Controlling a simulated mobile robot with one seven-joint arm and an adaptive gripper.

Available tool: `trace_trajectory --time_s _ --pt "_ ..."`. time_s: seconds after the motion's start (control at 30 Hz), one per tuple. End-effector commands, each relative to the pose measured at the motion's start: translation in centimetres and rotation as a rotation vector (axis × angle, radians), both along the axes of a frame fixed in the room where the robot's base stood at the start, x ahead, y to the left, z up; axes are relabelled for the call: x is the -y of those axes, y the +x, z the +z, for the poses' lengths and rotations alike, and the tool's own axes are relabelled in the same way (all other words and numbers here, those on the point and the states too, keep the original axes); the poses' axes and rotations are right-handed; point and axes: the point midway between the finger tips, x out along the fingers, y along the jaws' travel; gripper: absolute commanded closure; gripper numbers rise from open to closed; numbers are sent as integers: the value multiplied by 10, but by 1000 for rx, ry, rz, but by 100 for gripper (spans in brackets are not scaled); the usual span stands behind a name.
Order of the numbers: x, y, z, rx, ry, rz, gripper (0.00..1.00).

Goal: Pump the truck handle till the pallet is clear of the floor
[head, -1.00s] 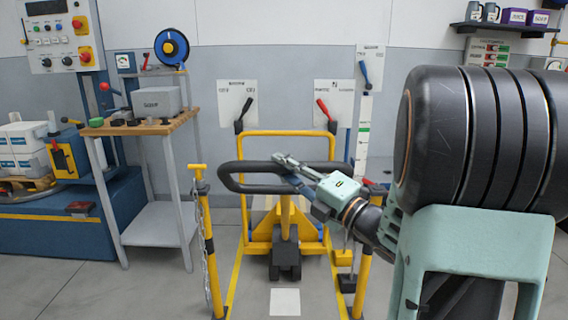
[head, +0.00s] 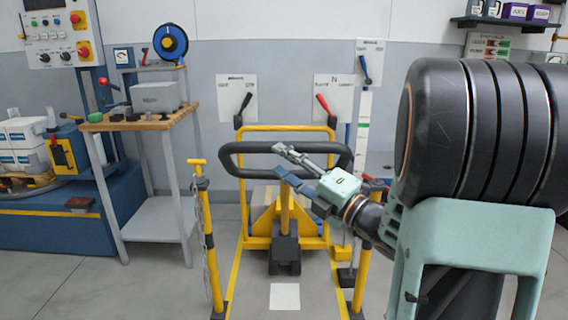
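The yellow pallet truck (head: 262,235) stands straight ahead with its black loop handle (head: 232,160) facing me. The handle is raised on its yellow shaft (head: 284,215). My gripper (head: 277,165) reaches in from the right at the loop. Its two fingers are spread, one above and one below the loop's near bar; I cannot tell whether they touch it.
Yellow posts stand left (head: 205,240) and right (head: 364,260) of the truck, the left one with a chain. A wooden-topped bench (head: 140,122) is at left. Two wall panels with levers (head: 237,97) (head: 333,97) are behind. A white square (head: 285,297) marks the floor.

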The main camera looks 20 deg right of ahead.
Motion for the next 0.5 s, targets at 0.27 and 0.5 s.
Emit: trace_trajectory --time_s 0.27,0.5 --pt "24 -41 -10 -1 1 -8 63" --pt "46 -82 -20 0 1 -7 63"
